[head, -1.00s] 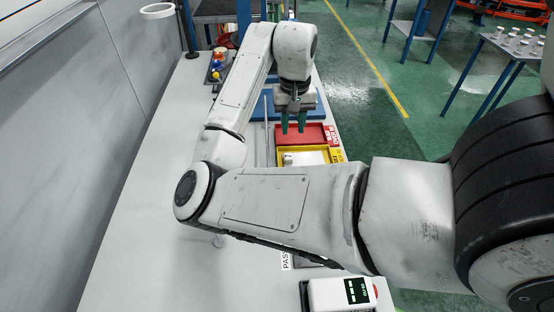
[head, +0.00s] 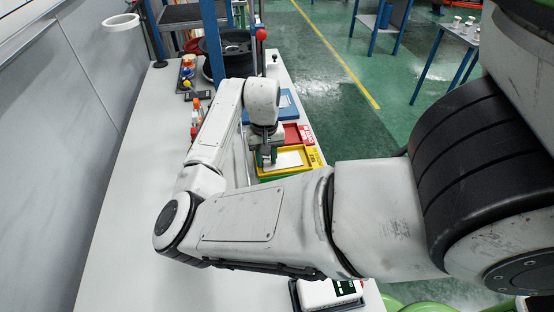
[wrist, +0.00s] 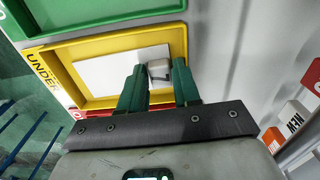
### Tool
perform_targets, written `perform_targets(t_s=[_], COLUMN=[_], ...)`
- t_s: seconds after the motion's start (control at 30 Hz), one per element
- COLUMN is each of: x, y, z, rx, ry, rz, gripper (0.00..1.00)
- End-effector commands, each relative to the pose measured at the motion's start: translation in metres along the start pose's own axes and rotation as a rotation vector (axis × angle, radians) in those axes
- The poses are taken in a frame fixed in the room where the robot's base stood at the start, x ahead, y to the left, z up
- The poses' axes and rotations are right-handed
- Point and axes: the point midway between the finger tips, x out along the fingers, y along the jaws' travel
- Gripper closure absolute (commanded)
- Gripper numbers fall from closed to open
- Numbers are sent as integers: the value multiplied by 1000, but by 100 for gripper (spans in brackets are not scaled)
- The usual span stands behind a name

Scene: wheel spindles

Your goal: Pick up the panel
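A flat white panel (wrist: 110,70) lies in the yellow tray (wrist: 93,43). It also shows in the head view (head: 288,160). A small grey metal block (wrist: 159,72) is at the panel's right end in the wrist view. My gripper (wrist: 160,78) points down at this end, its two green fingers apart with the block between their tips. I see no clear squeeze on the block, and contact at the tips is hard to judge. In the head view my gripper (head: 267,157) is low over the yellow tray, and my arm hides part of the tray.
A green tray (wrist: 105,18) adjoins the yellow one, with a red tray (head: 293,134) on its other side. A blue board (head: 285,106) lies behind. A white device with a screen (head: 328,293) stands in front. The bench's left side is mostly clear.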

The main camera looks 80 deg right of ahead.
Motion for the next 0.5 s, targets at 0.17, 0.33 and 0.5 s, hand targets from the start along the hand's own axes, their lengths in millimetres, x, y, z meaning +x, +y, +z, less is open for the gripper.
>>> perform_targets(t_s=[0.17, 0.33, 0.5], x=[2, 2, 2], y=[0, 0, 0], z=[0, 0, 0], rx=[0, 0, 0], ry=[1, 1, 0], rz=[0, 0, 0], gripper=[68, 78, 94])
